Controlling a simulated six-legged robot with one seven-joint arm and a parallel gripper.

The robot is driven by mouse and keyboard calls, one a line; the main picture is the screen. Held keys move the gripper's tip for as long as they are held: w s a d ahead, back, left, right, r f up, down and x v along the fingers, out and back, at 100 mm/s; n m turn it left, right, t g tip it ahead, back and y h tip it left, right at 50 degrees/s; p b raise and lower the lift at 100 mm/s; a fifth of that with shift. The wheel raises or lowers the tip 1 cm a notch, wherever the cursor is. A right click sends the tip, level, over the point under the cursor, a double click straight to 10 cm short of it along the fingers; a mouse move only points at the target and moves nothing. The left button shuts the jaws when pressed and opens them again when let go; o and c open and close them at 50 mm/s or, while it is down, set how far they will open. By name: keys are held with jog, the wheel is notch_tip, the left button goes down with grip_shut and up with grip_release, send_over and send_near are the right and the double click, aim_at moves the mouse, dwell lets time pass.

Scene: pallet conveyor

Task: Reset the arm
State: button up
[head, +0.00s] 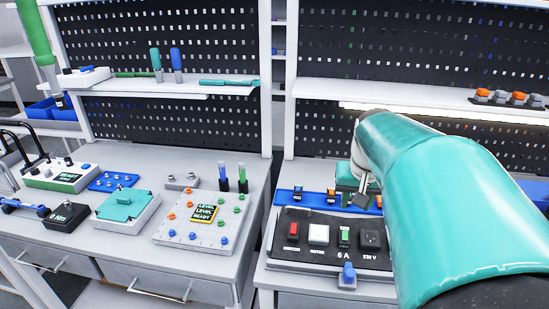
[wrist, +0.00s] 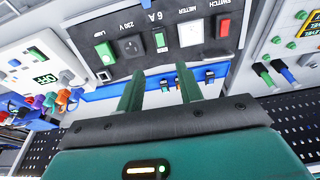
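My teal arm comes in from the right in the head view, and my gripper (head: 358,191) is over the back of the black panel, by the blue strip. In the wrist view my gripper (wrist: 158,90) shows two teal fingers standing apart, with nothing seen held between them. Beyond the fingers are the blue strip (wrist: 110,93) and the black panel (wrist: 125,50), which appears upside down there. In the head view the black panel (head: 290,247) has a red switch, a white meter, a green part and a socket. My arm hides part of the bench.
The blue strip (head: 283,194) carries several small orange-and-blue parts. A blue-knobbed piece (head: 348,276) sits at the panel's front edge. A white board (head: 190,238) with coloured knobs lies left. A shelf (head: 403,93) with orange-and-grey parts runs above, close to my arm.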

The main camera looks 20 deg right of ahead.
jog(key=s+a+f+n+t, duration=0.1)
jog(key=s+a+n, duration=0.2)
jog(key=a, duration=0.9)
jog(key=s+a+f+n+t+y, duration=0.1)
jog(key=s+a+n+t, duration=0.1)
jog(key=a, duration=1)
jog(key=shift+s+a+n+y, duration=0.25)
jog(key=shift+s+n+y, duration=0.05)
jog(key=shift+s+n, duration=0.65)
jog(key=shift+s+d, duration=0.1)
jog(key=shift+d, duration=0.05)
